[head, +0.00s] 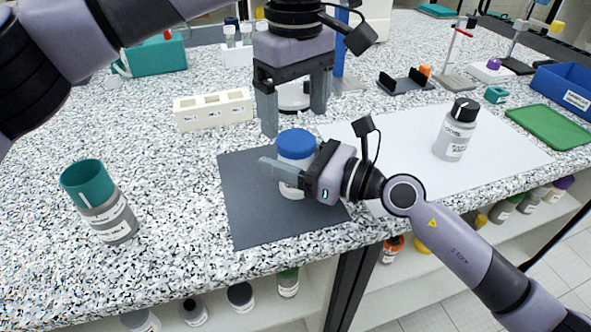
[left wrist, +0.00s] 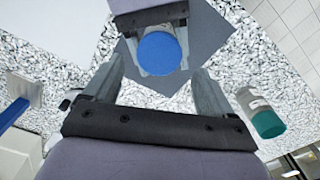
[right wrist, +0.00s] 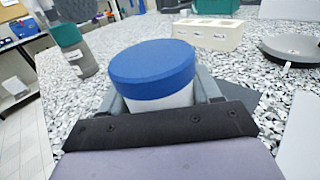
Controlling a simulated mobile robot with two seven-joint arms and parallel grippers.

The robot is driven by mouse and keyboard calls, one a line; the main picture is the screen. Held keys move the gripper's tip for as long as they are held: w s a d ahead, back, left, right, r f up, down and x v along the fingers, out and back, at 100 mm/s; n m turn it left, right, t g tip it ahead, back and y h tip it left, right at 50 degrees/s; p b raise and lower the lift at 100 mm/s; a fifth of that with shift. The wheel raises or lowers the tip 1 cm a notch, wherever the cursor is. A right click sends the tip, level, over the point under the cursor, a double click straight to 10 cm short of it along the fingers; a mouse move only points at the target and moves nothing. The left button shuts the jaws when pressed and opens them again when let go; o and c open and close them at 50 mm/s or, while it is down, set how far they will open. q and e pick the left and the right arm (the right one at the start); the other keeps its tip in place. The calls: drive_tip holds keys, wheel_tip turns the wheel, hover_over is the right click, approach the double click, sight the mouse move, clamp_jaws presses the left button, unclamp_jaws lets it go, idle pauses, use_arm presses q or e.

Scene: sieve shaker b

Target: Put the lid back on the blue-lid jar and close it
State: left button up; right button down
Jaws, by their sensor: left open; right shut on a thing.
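The jar (head: 291,190) has a white body and stands upright on the dark grey mat (head: 240,215). Its blue lid (head: 296,143) sits level on top; I cannot tell whether it is tight. The lid also shows in the left wrist view (left wrist: 160,53) and the right wrist view (right wrist: 152,68). My right gripper (head: 286,172) is shut around the jar body below the lid, from the right. My left gripper (head: 293,120) is open and empty, pointing down above and slightly behind the lid, apart from it. Much of the jar body is hidden by the right gripper.
A teal-lidded jar (head: 101,203) stands at the left. A cream block with square openings (head: 213,109) is behind the mat. A black-capped bottle (head: 456,130) stands on the white sheet (head: 400,140) at right. A green tray (head: 549,126) lies farther right.

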sight(296, 139)
use_arm(q)
drive_tip(key=shift+f, duration=2.55)
drive_tip(key=c, duration=1.1)
drive_tip(key=shift+m, duration=1.7)
drive_tip(key=o, duration=1.2)
drive_tip(key=shift+r, duration=2.3)
drive_tip(key=shift+o, duration=0.9)
